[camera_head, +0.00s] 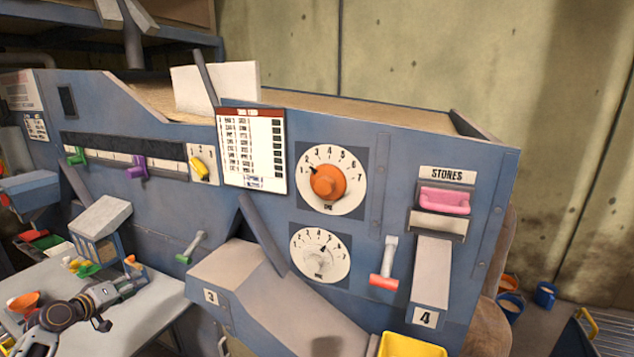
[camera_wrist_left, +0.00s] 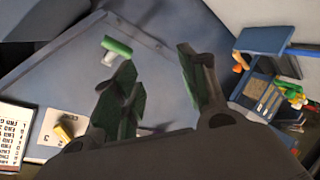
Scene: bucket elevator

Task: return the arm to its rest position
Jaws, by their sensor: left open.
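My left gripper (camera_head: 125,287) is low on the left in the head view, over a light grey tabletop. Its arm comes in from the lower left. In the left wrist view its two green-padded fingers (camera_wrist_left: 155,65) stand apart with nothing between them. A green-handled lever (camera_head: 192,247) on the blue machine's front is to the right of the gripper and apart from it in the head view. The lever also shows beyond the fingers in the left wrist view (camera_wrist_left: 116,47). My right gripper is not in view.
The blue machine (camera_head: 375,205) bears an orange dial (camera_head: 328,183), a white dial (camera_head: 320,257), a red-handled lever (camera_head: 386,270) and a pink handle (camera_head: 445,201). A grey chute (camera_head: 255,290) juts out at the right. The tabletop (camera_head: 150,320) is mostly bare around the gripper.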

